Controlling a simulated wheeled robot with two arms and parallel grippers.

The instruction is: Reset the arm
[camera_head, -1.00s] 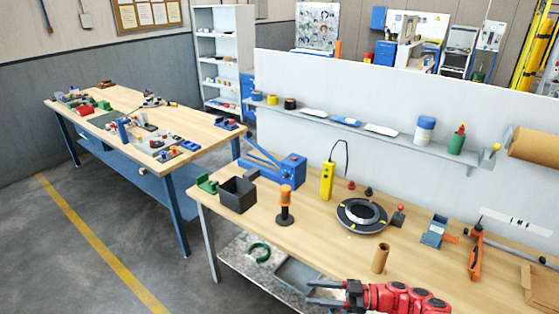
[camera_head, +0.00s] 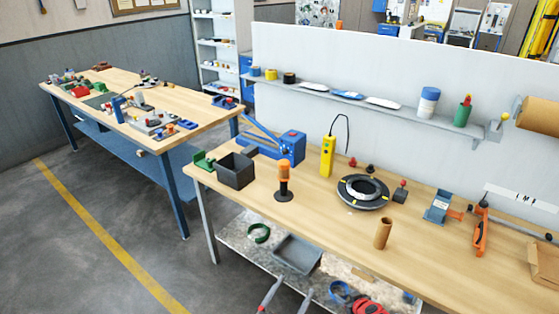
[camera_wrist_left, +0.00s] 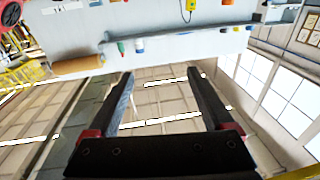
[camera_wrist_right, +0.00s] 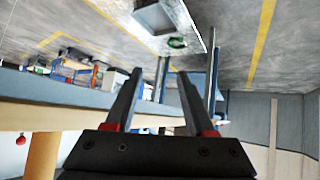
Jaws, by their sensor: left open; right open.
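My left gripper (camera_wrist_left: 160,74) is open and empty in the left wrist view, its two dark fingers spread apart. My right gripper (camera_wrist_right: 160,73) is also open and empty in the right wrist view, beside the workbench edge. In the head view, two dark, separated fingers show at the bottom edge, in front of the bench; I cannot tell for sure whose they are. Most of both arms is out of view.
The wooden workbench (camera_head: 330,215) holds a black bin (camera_head: 236,170), an orange-handled tool (camera_head: 284,172), a dark ring-shaped coil (camera_head: 350,203) and a cardboard tube (camera_head: 383,234). Its lower shelf holds a green ring (camera_head: 259,233) and a grey tray (camera_head: 297,254). Floor at left is clear.

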